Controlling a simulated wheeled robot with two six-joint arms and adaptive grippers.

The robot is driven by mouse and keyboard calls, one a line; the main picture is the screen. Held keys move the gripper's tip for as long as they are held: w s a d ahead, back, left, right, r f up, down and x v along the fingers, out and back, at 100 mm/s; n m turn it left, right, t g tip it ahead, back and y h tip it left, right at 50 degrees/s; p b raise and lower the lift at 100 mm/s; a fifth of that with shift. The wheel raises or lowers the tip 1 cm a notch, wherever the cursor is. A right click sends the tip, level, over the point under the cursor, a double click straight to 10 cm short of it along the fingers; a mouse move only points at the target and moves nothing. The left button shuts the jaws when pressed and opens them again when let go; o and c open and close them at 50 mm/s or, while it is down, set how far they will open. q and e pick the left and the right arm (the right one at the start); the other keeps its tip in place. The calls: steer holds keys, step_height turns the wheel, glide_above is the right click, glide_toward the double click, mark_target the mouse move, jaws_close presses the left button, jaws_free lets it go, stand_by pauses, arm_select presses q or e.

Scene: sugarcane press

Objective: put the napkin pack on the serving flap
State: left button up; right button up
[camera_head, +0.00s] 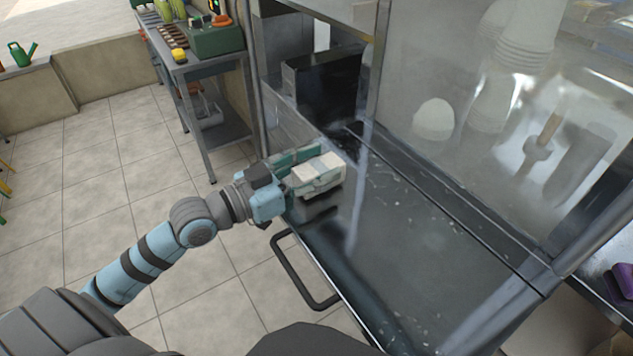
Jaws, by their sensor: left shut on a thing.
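The napkin pack (318,173) is a small whitish block at the left end of the serving flap. My left gripper (297,176) is shut on it, coming in from the left. A dark patch shows on the metal just below the pack; whether the pack touches the surface I cannot tell. The serving flap (430,255) is a wide dark metal surface running from the centre to the lower right, with a few pale specks. My right gripper is out of the picture.
A dark bar handle (297,272) sticks out from the flap's front edge. A glass-like panel stands behind the flap, with stacked white cups (527,40) beyond it. A side table (200,62) with a green box is at upper left. Most of the flap is bare.

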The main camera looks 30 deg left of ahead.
mark_target(296, 176)
arm_select(q)
steer(key=shift+o, duration=0.2)
steer(key=shift+f, duration=0.35)
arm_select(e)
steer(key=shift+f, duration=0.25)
arm_select(q)
steer(key=o, duration=1.2)
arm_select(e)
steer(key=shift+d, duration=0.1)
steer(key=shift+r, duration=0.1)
arm_select(q)
steer(key=p+v, duration=0.4)
steer(key=r+p+v, duration=0.1)
steer(key=p+v, duration=0.1)
steer(key=p, duration=0.1)
steer(key=shift+s, duration=0.15)
steer(key=p+v, duration=0.1)
steer(key=v, duration=0.1)
steer(key=p+v, duration=0.1)
steer(key=v, duration=0.1)
steer(key=f+p+v, duration=0.1)
steer(key=shift+s+a, duration=0.3)
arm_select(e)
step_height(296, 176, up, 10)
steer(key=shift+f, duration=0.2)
